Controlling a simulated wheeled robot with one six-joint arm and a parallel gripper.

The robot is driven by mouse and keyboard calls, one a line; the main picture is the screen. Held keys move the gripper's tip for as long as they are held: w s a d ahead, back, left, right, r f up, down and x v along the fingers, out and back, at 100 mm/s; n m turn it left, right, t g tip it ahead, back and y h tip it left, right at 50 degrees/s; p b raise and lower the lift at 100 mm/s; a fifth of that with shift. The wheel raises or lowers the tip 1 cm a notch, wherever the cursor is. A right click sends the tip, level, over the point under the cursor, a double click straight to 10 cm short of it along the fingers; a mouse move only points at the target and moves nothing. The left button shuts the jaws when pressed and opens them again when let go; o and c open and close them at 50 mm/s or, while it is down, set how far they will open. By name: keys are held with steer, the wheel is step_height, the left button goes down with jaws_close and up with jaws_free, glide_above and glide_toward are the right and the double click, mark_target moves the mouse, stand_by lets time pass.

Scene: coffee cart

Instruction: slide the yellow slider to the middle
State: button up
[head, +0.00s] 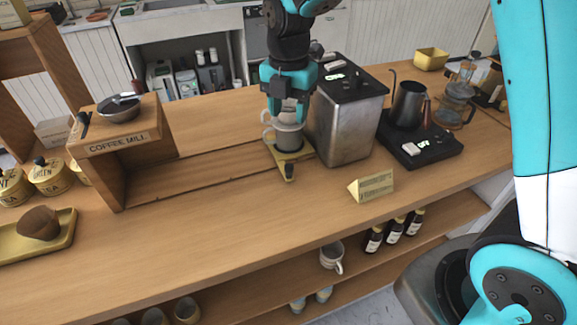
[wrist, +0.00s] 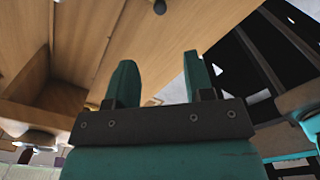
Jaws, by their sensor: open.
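The yellow slider (head: 296,156) is a small flat plate with a front tab (head: 289,172). It sits at the right end of a shallow wooden track (head: 205,172), close to the steel box. A pale cup (head: 288,142) stands on it, with what look like two handles at its left, so it may be two stacked cups. My gripper (head: 289,108) points down over the cup; whether it touches the cup is hard to tell. In the wrist view my gripper (wrist: 160,75) shows two teal fingers apart, with nothing clearly between them.
A steel box (head: 345,125) stands right of the slider. The wooden coffee mill box (head: 125,150) closes the track's left end. A black scale with a kettle (head: 408,105) is further right. A small yellow sign (head: 371,186) stands in front. The track's middle is clear.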

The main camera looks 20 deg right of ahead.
mark_target(289, 166)
step_height(289, 166, down, 16)
steer(key=shift+f+p, duration=0.1)
steer(key=shift+p, duration=0.85)
jaws_close()
